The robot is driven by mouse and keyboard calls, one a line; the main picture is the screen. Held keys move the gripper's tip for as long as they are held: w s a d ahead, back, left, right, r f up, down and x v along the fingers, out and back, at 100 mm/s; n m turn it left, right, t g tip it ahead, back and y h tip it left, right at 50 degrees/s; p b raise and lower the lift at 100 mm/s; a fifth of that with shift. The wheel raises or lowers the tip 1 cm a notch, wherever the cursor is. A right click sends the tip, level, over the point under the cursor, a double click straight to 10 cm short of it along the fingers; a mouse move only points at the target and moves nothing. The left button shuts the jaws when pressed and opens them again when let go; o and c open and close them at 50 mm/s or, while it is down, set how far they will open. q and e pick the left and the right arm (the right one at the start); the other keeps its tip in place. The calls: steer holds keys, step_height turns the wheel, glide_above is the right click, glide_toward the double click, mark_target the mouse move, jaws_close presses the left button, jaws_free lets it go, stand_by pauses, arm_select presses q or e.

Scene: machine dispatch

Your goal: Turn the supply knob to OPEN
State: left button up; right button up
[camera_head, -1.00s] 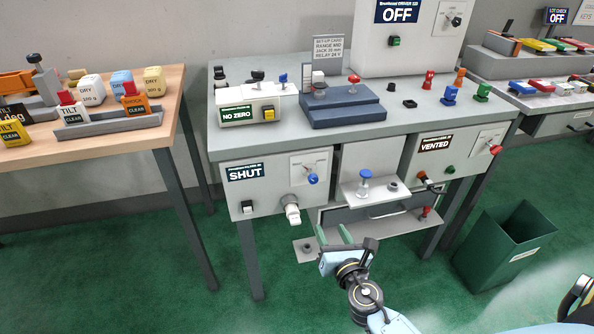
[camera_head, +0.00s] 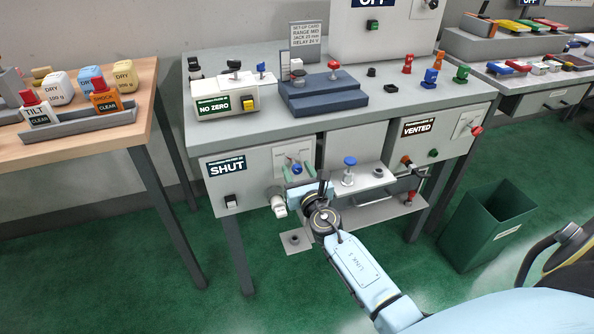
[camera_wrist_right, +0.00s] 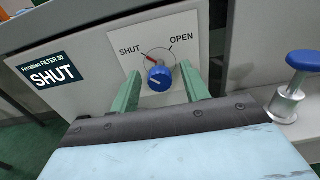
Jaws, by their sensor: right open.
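The supply knob is a blue round knob (camera_wrist_right: 159,78) on a white plate marked SHUT at left and OPEN at right (camera_wrist_right: 160,45). A red mark on the dial lies toward SHUT. A dark sign (camera_wrist_right: 51,74) on the same grey panel reads SHUT; it also shows in the head view (camera_head: 227,168). My right gripper (camera_wrist_right: 160,88) is open, with its green fingers on either side of the knob as seen in the wrist view. I cannot tell whether they touch it. In the head view my right gripper (camera_head: 299,170) is in front of the panel, partly covering the knob. My left gripper is not in view.
A blue-topped post (camera_wrist_right: 302,68) stands on a shelf just right of my right gripper; it also shows in the head view (camera_head: 349,170). A white nozzle (camera_head: 278,201) sticks out below the knob. A green bin (camera_head: 488,225) stands on the floor at right.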

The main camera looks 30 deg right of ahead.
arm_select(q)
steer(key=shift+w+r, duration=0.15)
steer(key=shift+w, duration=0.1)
arm_select(e)
steer(key=shift+w+d, duration=0.1)
steer(key=shift+w, duration=0.4)
steer(key=c, duration=1)
